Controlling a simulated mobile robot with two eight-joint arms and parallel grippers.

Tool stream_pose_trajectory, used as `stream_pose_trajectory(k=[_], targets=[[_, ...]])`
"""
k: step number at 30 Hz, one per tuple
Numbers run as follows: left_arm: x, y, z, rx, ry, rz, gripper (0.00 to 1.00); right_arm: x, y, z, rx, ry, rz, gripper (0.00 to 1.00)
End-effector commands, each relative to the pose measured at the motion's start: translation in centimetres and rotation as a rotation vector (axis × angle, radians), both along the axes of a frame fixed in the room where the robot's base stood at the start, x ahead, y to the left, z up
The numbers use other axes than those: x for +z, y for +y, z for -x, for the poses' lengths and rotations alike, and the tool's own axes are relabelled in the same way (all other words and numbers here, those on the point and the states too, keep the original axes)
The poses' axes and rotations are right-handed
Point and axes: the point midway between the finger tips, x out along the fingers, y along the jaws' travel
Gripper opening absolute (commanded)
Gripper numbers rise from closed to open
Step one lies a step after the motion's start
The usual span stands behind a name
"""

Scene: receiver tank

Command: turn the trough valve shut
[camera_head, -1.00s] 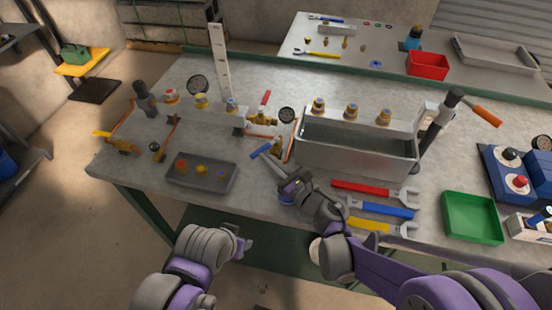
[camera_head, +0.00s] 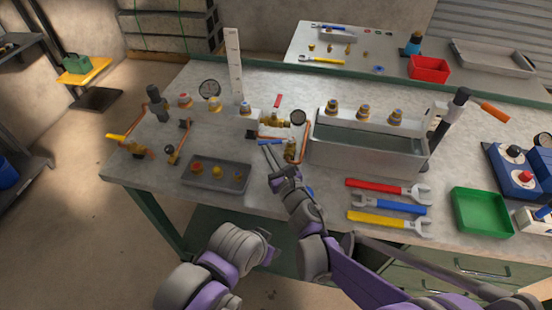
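The trough valve (camera_head: 290,149) is a small brass valve at the left end of the grey metal trough (camera_head: 365,156), beside a copper pipe. Its blue lever (camera_head: 271,142) points left, roughly level in the picture. My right gripper (camera_head: 268,150) reaches up from the front, with its fingertips at the lever. Its two fingers look apart; whether they touch the lever is too small to tell. My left gripper (camera_head: 272,250) hangs in front of the table, away from the valve, and its fingers are unclear.
A brass valve with a red lever (camera_head: 278,101) and a gauge (camera_head: 298,118) stand just behind. A grey parts tray (camera_head: 216,188) is to the left. Red, blue and yellow wrenches (camera_head: 388,207) and a green tray (camera_head: 482,213) lie to the right. Bare tabletop lies left of the wrenches.

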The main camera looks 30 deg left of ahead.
Motion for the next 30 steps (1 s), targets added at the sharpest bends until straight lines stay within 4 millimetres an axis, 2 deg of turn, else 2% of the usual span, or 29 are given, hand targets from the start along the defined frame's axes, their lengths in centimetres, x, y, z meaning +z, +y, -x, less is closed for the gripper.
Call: stream_pose_trajectory(k=[12,30], targets=[[0.0,0.0,0.0,0.0,0.0,0.0,0.5,0.0,1.9,-1.0,0.005,0.001,-0.002,0.0],[0.1,0.0,0.0,0.0,0.0,0.0,0.5,0.0,2.3,-1.4,0.005,0.0,-0.001,0.0]])
